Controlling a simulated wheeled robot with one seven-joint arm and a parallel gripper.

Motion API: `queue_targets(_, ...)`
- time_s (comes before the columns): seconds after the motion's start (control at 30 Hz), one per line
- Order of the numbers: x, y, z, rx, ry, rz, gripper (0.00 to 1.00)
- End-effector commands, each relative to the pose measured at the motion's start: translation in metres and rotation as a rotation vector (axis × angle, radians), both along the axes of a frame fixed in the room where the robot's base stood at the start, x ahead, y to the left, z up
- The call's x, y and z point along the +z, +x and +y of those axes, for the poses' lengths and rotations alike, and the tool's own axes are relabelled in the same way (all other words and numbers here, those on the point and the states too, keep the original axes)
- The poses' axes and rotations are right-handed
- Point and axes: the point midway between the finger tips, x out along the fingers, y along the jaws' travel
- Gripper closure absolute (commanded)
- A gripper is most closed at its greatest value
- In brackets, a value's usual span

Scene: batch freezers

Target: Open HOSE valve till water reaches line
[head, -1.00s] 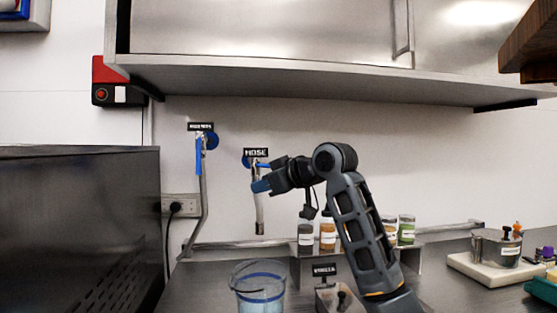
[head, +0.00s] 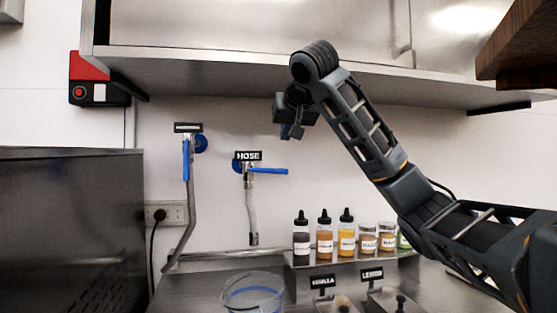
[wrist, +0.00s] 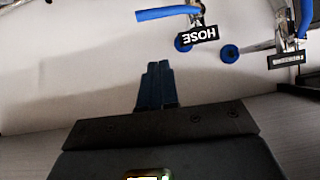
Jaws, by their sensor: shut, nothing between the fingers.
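The HOSE valve, under its black HOSE sign (head: 248,155), has a blue lever (head: 268,171) lying level and pointing right. The lever also shows upside down in the wrist view (wrist: 165,12). A grey hose (head: 251,215) hangs from it, its end above a clear bucket (head: 252,278) with a blue band. The bucket is cut off by the lower edge, and I cannot tell its water level. My gripper (head: 292,131) is shut and empty, above and right of the lever, apart from it. Its blue fingers (wrist: 155,85) are together in the wrist view.
A second valve with a blue lever (head: 186,160) hanging down is at left. Sauce bottles (head: 325,238) and jars stand on a ledge at right. A dark machine (head: 70,230) fills the left.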

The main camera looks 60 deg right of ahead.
Motion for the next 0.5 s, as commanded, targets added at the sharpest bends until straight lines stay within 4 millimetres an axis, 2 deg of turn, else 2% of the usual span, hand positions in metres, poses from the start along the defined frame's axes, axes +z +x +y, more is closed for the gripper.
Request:
queue_targets(0.33, -0.034, 0.039, -0.045, -0.001, 0.000, 0.003, 1.00)
queue_targets(0.5, -0.058, 0.044, -0.049, 0.001, 0.000, 0.002, 1.00)
